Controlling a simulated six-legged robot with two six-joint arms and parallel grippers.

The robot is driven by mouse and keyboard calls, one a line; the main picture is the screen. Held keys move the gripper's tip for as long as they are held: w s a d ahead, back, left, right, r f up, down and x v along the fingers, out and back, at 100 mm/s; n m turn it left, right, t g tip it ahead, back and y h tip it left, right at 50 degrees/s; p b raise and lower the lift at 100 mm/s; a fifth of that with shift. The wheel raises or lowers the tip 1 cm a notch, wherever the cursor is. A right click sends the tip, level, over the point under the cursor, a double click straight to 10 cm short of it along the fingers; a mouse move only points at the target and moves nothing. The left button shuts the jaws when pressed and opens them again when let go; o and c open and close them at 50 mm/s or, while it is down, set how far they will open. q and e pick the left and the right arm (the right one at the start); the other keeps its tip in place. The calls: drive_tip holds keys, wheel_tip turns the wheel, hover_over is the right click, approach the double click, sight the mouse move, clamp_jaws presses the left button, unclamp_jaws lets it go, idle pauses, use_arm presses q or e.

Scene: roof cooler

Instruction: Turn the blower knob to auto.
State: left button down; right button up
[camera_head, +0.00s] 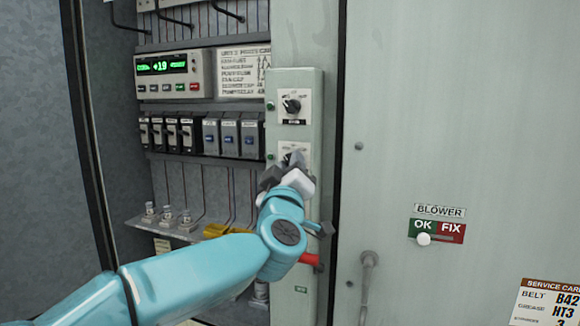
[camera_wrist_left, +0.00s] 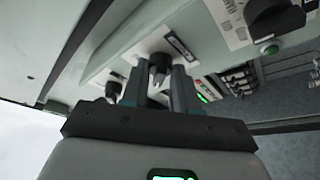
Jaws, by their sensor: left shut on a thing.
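A narrow pale green panel (camera_head: 309,180) carries black rotary knobs on white plates. The upper knob (camera_head: 291,106) is free. My left gripper (camera_head: 289,166) is shut on the lower knob (camera_head: 292,157), which its fingers and wrist mostly cover. In the left wrist view the gripped knob (camera_wrist_left: 160,62) shows between the tips of the two dark fingers. Its pointer direction is hard to read, and the knob labels are too small or hidden to read. My right gripper is in neither view.
A controller with a green display (camera_head: 163,65) sits left of the panel, above a row of breakers (camera_head: 190,134). A red handle (camera_head: 311,261) is below my wrist. A BLOWER sign with an OK/FIX slider (camera_head: 424,239) is on the right door.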

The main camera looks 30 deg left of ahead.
use_arm(q)
drive_tip(key=shift+s+a+r+n+y, duration=0.15)
drive_tip(key=shift+r+n+y, duration=0.15)
drive_tip(key=shift+n, duration=0.6)
drive_tip(key=c, duration=1)
unclamp_jaws()
drive_tip(key=shift+c, duration=0.2)
drive_tip(key=shift+o, duration=0.8)
drive_tip(key=shift+s, duration=0.15)
drive_tip(key=b+v, duration=0.5)
drive_tip(key=v, duration=1.1)
drive_tip(key=shift+d+r, duration=0.15)
drive_tip(key=shift+d, duration=0.1)
drive_tip(key=shift+s, duration=0.15)
